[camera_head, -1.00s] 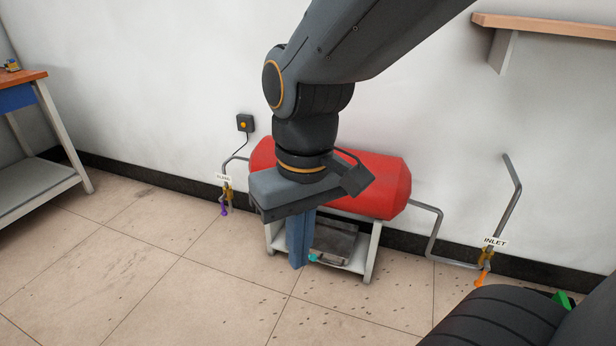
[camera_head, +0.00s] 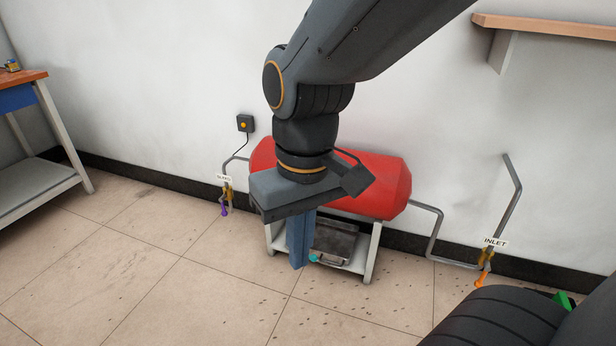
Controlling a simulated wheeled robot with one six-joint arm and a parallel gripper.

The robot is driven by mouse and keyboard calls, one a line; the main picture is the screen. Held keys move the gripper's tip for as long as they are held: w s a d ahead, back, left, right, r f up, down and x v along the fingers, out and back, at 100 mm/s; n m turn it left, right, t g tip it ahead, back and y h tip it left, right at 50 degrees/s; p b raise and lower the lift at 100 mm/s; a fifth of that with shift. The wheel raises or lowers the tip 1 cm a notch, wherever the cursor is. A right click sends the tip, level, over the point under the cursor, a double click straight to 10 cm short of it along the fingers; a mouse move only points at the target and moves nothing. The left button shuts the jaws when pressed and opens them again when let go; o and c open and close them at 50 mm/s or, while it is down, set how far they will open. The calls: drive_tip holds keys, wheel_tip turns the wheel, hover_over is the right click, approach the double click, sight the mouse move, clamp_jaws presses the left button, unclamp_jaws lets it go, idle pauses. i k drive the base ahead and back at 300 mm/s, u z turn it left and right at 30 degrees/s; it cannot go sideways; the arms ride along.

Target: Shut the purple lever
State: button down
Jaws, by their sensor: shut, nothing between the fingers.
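The purple lever (camera_head: 224,210) is small and hangs downward below a brass valve (camera_head: 228,193) on the pipe left of the red tank. A small white label (camera_head: 224,178) sits just above that valve; its text is too small to read surely. My gripper (camera_head: 298,262) points down in front of the red tank, right of the purple lever and apart from it. Its blue-grey fingers are together with nothing between them. My gripper and arm hide part of the tank.
The red tank (camera_head: 385,185) rests on a white stand (camera_head: 371,255) holding a grey case (camera_head: 335,243). An orange lever (camera_head: 482,280) hangs at the valve labelled INLET (camera_head: 495,242). A workbench (camera_head: 62,175) stands at the left, a shelf (camera_head: 550,26) above right. Floor at the front left is clear.

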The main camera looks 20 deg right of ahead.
sight(225, 214)
drive_tip(key=u, duration=0.2)
drive_tip(key=i, duration=1.15)
drive_tip(key=z, duration=0.2)
